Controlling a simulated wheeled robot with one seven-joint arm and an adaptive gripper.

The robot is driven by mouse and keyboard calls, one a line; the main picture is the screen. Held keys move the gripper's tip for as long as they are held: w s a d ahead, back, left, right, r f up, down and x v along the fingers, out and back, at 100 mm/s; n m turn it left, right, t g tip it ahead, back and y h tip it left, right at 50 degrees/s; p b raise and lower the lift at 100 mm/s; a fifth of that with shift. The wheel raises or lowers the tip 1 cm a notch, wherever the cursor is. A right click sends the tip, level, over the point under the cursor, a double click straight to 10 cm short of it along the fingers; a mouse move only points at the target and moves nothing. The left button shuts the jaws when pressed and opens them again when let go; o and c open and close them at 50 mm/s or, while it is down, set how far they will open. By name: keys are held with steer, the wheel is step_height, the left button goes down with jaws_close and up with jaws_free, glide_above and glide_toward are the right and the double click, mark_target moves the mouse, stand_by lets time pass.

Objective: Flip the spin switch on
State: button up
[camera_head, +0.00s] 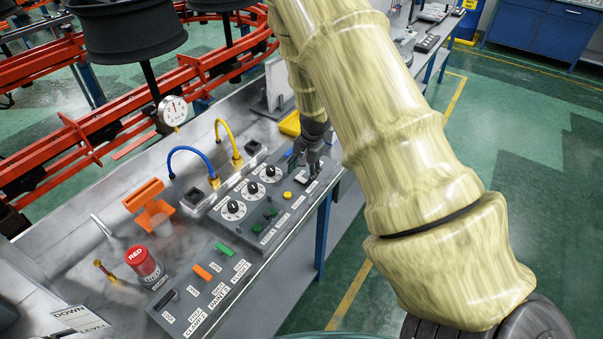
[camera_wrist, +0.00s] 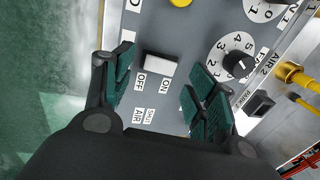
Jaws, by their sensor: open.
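My gripper (camera_wrist: 165,82) is open and empty, with its two teal-padded fingers spread over the grey upper control panel (camera_wrist: 200,18). In the wrist view a white rocker switch (camera_wrist: 160,68) lies between the fingers, with OFF and ON labels beside it and another small label below. I cannot see contact with it. In the head view my gripper (camera_head: 305,165) is at the far right end of the upper panel (camera_head: 222,208). The lower panel (camera_head: 226,262) carries a green switch (camera_head: 224,249), an orange switch (camera_head: 202,272) and a black switch (camera_head: 166,300). I cannot read a spin label clearly.
Numbered dials (camera_head: 253,188) and a yellow button (camera_head: 287,195) sit on the upper panel. Blue (camera_head: 190,150) and yellow (camera_head: 226,128) hoses arch behind it. A red can (camera_head: 143,262) and orange bracket (camera_head: 150,200) stand to the left. Wheels hang over red rails behind.

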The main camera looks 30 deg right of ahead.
steer(key=shift+w+a+f, duration=0.1)
steer(key=shift+f, duration=0.85)
steer(key=c, duration=1)
